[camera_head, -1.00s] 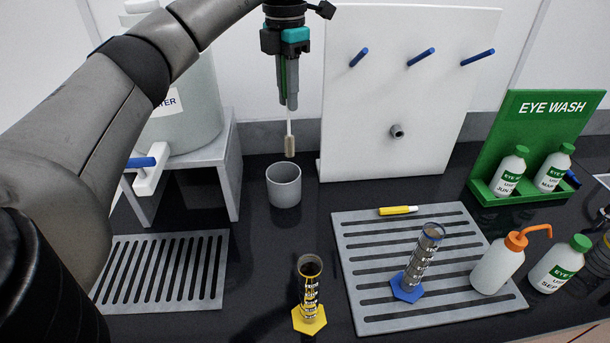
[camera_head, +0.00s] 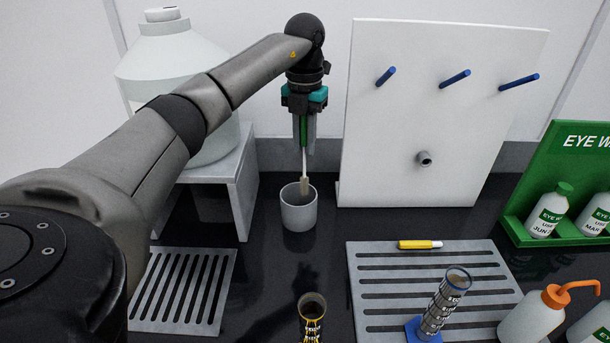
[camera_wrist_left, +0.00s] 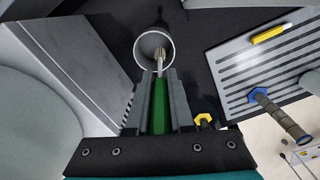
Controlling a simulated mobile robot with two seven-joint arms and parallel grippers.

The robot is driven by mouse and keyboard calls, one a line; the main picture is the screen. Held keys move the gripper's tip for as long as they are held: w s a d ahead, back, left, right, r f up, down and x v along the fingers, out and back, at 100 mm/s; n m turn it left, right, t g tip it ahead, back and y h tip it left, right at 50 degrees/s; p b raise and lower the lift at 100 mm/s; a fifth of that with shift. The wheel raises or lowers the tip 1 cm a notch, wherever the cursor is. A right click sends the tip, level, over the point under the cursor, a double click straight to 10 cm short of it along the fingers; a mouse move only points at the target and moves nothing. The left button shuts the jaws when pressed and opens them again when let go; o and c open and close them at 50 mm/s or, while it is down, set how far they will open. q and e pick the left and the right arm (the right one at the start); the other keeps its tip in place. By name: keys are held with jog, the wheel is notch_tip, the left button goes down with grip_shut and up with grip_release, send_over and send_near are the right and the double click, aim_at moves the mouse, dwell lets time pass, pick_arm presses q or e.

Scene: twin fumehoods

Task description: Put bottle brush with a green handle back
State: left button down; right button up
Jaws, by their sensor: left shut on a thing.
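My left gripper (camera_head: 304,150) is shut on the green handle of the bottle brush (camera_head: 304,184), which hangs with its bristle end down. The brush head overlaps the rim of a grey cup (camera_head: 298,212) in the head view. In the left wrist view the green handle (camera_wrist_left: 159,106) lies between the fingers, and the brush tip shows within the ring of the cup (camera_wrist_left: 141,50). How deep the tip is in the cup I cannot tell. My right gripper is in neither view.
A white pegboard (camera_head: 440,110) with blue pegs stands right of the cup. A grey stand (camera_head: 243,185) with a large white container (camera_head: 185,90) is at left. Slotted trays (camera_head: 365,300) lie in front, with cylinders and a yellow marker (camera_head: 420,244). A green eye wash rack (camera_head: 515,225) is at right.

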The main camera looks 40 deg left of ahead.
aim_at(305, 179)
pick_arm(q)
notch_tip(305, 179, down, 7)
jog(key=shift+f, duration=0.2)
dwell(0.4)
jog(key=c, duration=0.8)
grip_release()
jog(key=shift+f, duration=0.15)
notch_tip(305, 179, up, 12)
jog(key=shift+r, duration=0.2)
